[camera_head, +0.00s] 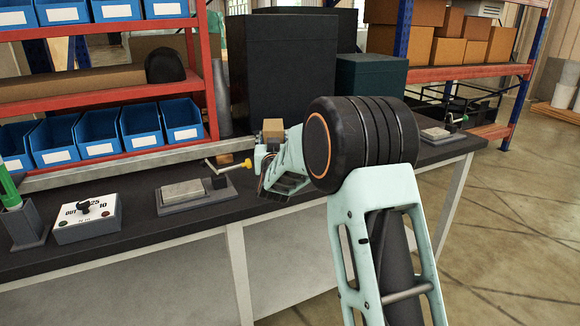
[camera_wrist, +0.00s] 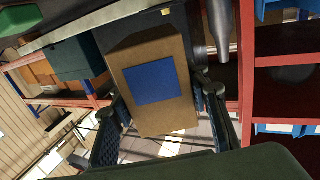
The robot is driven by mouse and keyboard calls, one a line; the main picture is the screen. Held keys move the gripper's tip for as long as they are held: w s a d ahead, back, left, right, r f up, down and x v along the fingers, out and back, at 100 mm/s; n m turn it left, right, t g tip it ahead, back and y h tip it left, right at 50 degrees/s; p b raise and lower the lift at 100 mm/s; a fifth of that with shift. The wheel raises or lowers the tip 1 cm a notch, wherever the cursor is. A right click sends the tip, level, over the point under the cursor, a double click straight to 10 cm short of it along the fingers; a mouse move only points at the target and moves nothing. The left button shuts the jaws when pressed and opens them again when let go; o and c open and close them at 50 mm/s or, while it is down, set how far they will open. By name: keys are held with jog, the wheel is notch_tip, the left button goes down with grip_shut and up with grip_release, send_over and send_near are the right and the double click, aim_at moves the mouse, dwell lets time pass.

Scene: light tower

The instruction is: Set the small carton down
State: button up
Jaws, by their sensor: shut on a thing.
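The small carton (camera_head: 273,128) is brown and shows just above my gripper (camera_head: 266,148) in the head view, over the workbench. In the wrist view the carton (camera_wrist: 122,75) has a blue square on its face and sits between the two dark fingers of my gripper (camera_wrist: 165,115). My gripper is shut on it. The carton looks tilted in the wrist view. My arm hides part of the bench, and I cannot tell the gap between carton and bench top.
Large dark boxes (camera_head: 290,70) stand behind my gripper.

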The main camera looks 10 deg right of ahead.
jog(key=w+d+f, duration=0.1)
jog(key=f, duration=0.1)
jog(key=w+d+f, duration=0.1)
jog(key=d+f, duration=0.1)
jog(key=w+d+f+b, duration=0.1)
jog(key=d+f, duration=0.1)
jog(key=shift+w+d+f, duration=0.2)
jog(key=shift+w+f, duration=0.05)
jog(key=shift+w, duration=0.05)
jog(key=shift+f+b, duration=0.35)
jog(key=shift+f, duration=1.2)
jog(key=shift+f, duration=0.2)
jog(key=o, duration=1.2)
jog(key=shift+o, duration=0.2)
jog(key=shift+r, duration=0.1)
jog(key=shift+r, duration=0.15)
jog(key=shift+s, duration=0.3)
jog(key=s, duration=1.1)
jog(key=shift+s+a+p, duration=0.15)
jog(key=shift+a+p, duration=0.2)
jog(key=shift+a, duration=0.05)
